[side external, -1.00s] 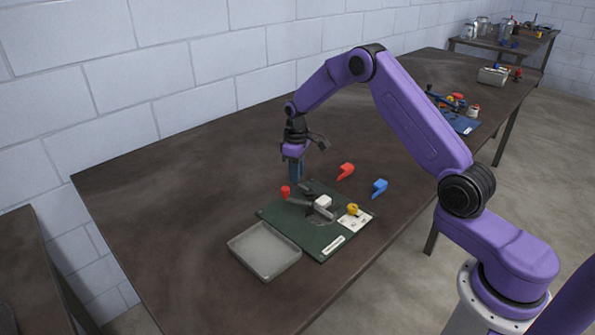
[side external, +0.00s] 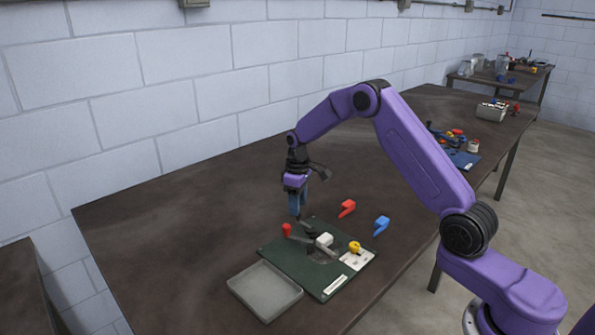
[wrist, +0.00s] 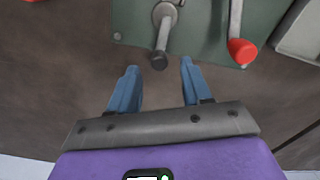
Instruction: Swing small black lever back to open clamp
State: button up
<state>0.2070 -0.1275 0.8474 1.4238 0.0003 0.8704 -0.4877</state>
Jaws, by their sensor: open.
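The small lever (wrist: 162,38) shows in the wrist view as a grey arm with a black tip (wrist: 159,61), fixed to a dark green board (wrist: 200,30). The tip extends past the board's edge, close to the gap between my fingertips. My gripper (wrist: 157,69) is open and empty, one blue finger on each side of that gap. No contact with the lever is visible. In the side view my gripper (side external: 299,216) points down at the board's back edge.
A second lever with a red knob (wrist: 242,51) stands right of my fingers in the wrist view. A grey tray (side external: 265,290) lies beside the board. Red (side external: 347,208) and blue (side external: 382,225) pieces lie on the table behind it. The table's left part is clear.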

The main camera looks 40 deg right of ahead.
notch_tip(320, 180, up, 15)
dwell(0.3)
jog(key=shift+a, duration=0.1)
jog(key=s+a+r+n, duration=0.2)
jog(key=s+a+n, duration=0.2)
jog(key=s+a, duration=1.25)
jog(key=s+d+f+n, duration=0.2)
jog(key=s, duration=1.1)
jog(key=s+d+f+n, duration=0.2)
jog(key=s+d, duration=0.1)
jog(key=s, duration=1)
